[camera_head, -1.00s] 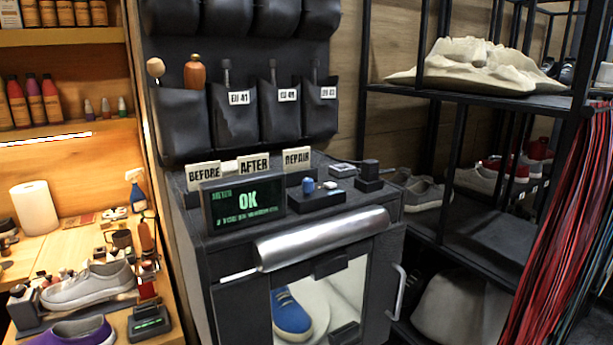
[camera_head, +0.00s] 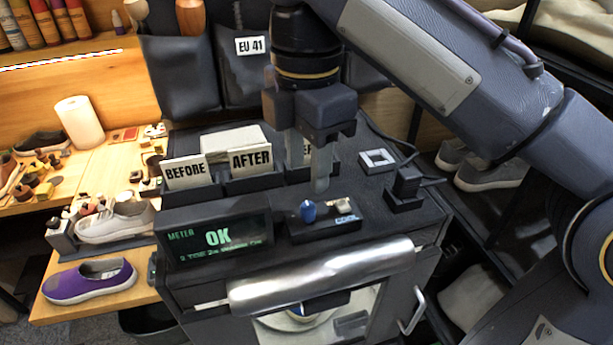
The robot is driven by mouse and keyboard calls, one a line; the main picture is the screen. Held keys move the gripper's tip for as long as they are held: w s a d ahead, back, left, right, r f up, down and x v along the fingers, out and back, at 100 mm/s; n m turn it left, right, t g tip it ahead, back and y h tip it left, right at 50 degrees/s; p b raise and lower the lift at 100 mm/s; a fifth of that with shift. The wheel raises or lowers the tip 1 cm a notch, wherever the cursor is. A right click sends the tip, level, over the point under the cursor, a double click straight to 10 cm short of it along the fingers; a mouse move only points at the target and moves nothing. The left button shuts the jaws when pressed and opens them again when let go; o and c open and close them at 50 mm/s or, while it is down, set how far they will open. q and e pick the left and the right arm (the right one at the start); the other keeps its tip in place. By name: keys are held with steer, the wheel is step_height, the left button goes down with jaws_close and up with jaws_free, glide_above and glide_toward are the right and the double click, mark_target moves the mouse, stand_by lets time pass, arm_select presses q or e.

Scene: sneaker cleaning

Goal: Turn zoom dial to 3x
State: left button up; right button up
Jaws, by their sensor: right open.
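A small black control box (camera_head: 325,226) sits on top of the dark cabinet, right of the meter display. It carries a blue knob (camera_head: 308,211) and a pale button (camera_head: 344,206). A black block-like knob (camera_head: 408,181) on its own base stands farther right. I cannot read which of these is the zoom dial. My right gripper (camera_head: 319,182) is open, points down and hangs just behind and above the blue knob, apart from it. Its fingers partly hide the REPAIR card. My left gripper is not in view.
The meter display (camera_head: 217,237) reads OK. BEFORE (camera_head: 187,172) and AFTER (camera_head: 250,159) cards stand behind it. A silver rounded handle (camera_head: 320,277) runs along the cabinet front. A purple shoe (camera_head: 90,281) is on the left bench. Dark pouches hang behind.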

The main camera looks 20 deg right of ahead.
mark_target(308, 206)
step_height(308, 206, down, 7)
steer(key=shift+r+b, duration=0.1)
steer(key=shift+b, duration=0.4)
jaws_close()
